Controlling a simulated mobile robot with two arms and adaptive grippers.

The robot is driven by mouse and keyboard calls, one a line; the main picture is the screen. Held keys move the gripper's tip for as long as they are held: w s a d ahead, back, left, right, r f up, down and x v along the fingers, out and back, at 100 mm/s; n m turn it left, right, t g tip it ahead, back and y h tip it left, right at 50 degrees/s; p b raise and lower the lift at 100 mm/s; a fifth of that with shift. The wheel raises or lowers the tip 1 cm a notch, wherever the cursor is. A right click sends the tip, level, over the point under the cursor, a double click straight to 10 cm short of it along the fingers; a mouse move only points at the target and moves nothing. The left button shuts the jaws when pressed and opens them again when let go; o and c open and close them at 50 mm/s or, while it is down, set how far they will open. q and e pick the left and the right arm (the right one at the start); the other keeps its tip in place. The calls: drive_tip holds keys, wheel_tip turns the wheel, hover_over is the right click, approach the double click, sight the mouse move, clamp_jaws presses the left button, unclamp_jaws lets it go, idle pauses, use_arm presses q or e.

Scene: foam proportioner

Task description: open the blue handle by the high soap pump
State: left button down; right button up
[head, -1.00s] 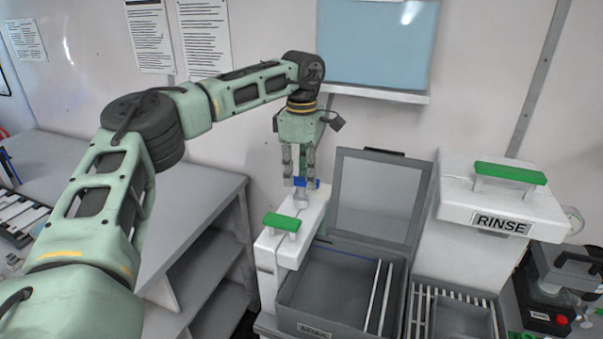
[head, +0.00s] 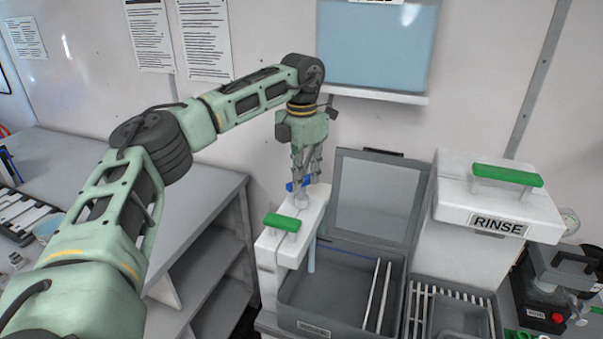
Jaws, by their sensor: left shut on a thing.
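The blue handle (head: 291,186) sits at the back of the narrow white dispenser (head: 313,211), by a clear round fitting. My left gripper (head: 303,180) points down at it, its fingers shut on the handle and covering its middle. Blue shows on both sides of the fingers. A pale blue vertical stream (head: 312,256) shows below the dispenser's right side, above the grey bin (head: 328,287). The green handle (head: 282,222) is on the dispenser's near end. My right gripper is not in view.
The bin's raised lid (head: 378,205) stands close to the right of the gripper. A white RINSE unit (head: 500,200) with a green handle is farther right. A grey shelf unit (head: 205,215) stands at left. A blue panel (head: 375,45) hangs on the wall behind.

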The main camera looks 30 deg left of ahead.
use_arm(q)
drive_tip(key=n, duration=0.5)
drive_tip(key=shift+w+r+n, duration=0.1)
drive_tip(key=shift+r+n, duration=0.05)
drive_tip(key=shift+n, duration=0.55)
drive_tip(key=c, duration=1.7)
unclamp_jaws()
wheel_tip(320, 180, up, 12)
drive_tip(key=shift+f, duration=0.1)
